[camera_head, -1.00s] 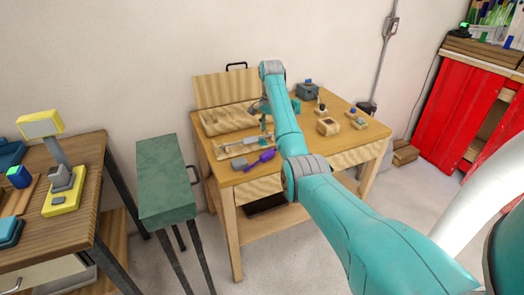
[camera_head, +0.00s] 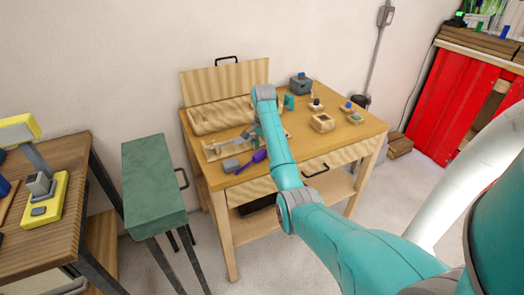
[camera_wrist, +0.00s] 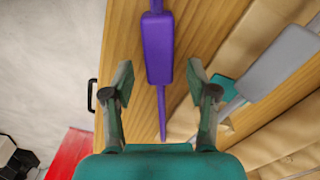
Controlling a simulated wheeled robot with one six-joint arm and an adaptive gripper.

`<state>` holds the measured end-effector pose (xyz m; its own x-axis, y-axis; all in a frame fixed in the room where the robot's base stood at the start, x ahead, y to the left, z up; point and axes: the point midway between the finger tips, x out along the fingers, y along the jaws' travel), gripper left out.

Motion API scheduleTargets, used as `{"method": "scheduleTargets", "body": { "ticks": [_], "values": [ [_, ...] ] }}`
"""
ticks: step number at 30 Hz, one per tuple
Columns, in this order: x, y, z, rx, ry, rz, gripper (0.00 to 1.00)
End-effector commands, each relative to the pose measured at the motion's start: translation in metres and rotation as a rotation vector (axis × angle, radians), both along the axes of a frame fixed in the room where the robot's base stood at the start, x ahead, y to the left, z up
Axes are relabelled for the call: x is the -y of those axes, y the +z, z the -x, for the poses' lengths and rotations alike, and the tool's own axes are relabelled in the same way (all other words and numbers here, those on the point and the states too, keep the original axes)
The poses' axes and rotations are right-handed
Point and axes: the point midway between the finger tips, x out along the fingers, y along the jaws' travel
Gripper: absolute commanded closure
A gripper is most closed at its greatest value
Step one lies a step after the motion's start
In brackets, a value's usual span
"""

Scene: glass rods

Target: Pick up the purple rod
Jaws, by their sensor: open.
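The purple rod (camera_wrist: 158,48) lies on the wooden table, with a wide middle part and thinner ends. In the head view the purple rod (camera_head: 252,160) lies near the table's front left, beside my arm. In the wrist view my gripper (camera_wrist: 160,85) is open, with one finger on each side of the rod's line. Its fingers appear apart from the rod, and the rod's thin end points down between them.
The wooden table (camera_head: 225,182) also holds a shallow tray with a grey tool (camera_wrist: 282,62), a grey block (camera_head: 231,165), a grey-blue box (camera_head: 300,84) and small wooden blocks (camera_head: 322,123). A green stand (camera_head: 152,185) is left of the table.

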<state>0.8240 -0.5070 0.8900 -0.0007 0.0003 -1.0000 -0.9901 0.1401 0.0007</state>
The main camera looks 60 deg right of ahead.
Motion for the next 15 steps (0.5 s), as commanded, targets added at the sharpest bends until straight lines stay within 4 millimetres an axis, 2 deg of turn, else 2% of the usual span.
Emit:
{"method": "scheduleTargets", "body": {
  "ticks": [3, 10, 11, 15],
  "values": [
    [-0.0023, -0.0066, 0.003, 0.0, -0.001, 0.0, 0.42],
    [-0.0025, -0.0071, 0.0033, 0.001, -0.002, 0.0, 0.42],
    [-0.0025, -0.0071, 0.0033, 0.001, -0.002, 0.0, 0.47],
    [-0.0025, -0.007, 0.0032, 0.001, -0.001, 0.0, 0.82]
  ]
}}
